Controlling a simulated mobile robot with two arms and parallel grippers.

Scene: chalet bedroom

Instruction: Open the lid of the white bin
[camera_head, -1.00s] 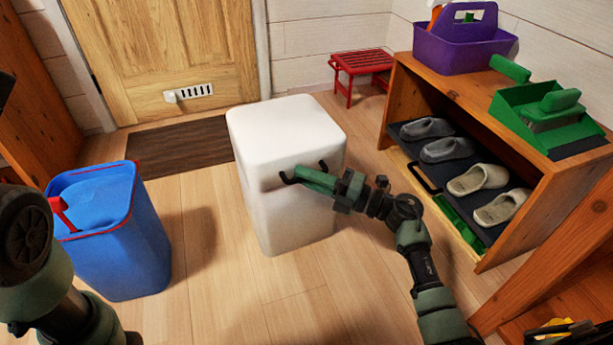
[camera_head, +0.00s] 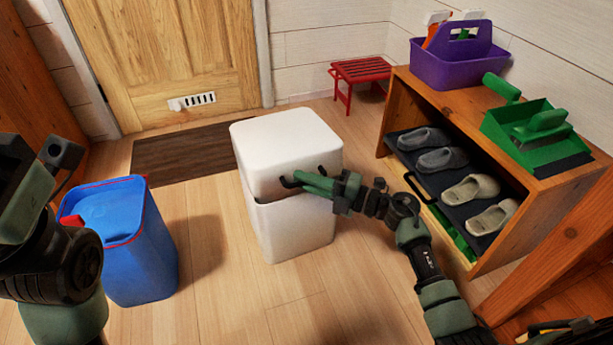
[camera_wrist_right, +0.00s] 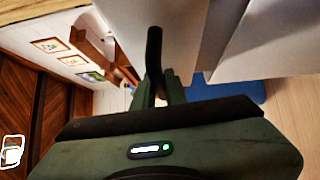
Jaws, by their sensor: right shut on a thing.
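The white bin (camera_head: 290,232) stands on the wooden floor in the middle of the head view. Its lid (camera_head: 285,135) is slightly raised at the front, with a narrow gap between lid and body. My right gripper (camera_head: 308,183) is at the lid's front, shut on the dark lid handle (camera_head: 288,182). In the right wrist view the handle (camera_wrist_right: 154,50) rises from between the fingers (camera_wrist_right: 165,90), beside the pale lid (camera_wrist_right: 180,30) and bin body (camera_wrist_right: 270,40).
A blue bin (camera_head: 125,250) with a red rim stands left of the white bin. At right a wooden shelf (camera_head: 455,105) holds slippers, a purple caddy (camera_head: 455,68) and a green dustpan (camera_head: 530,140). A red stool (camera_head: 360,72) and dark mat (camera_head: 185,153) lie behind.

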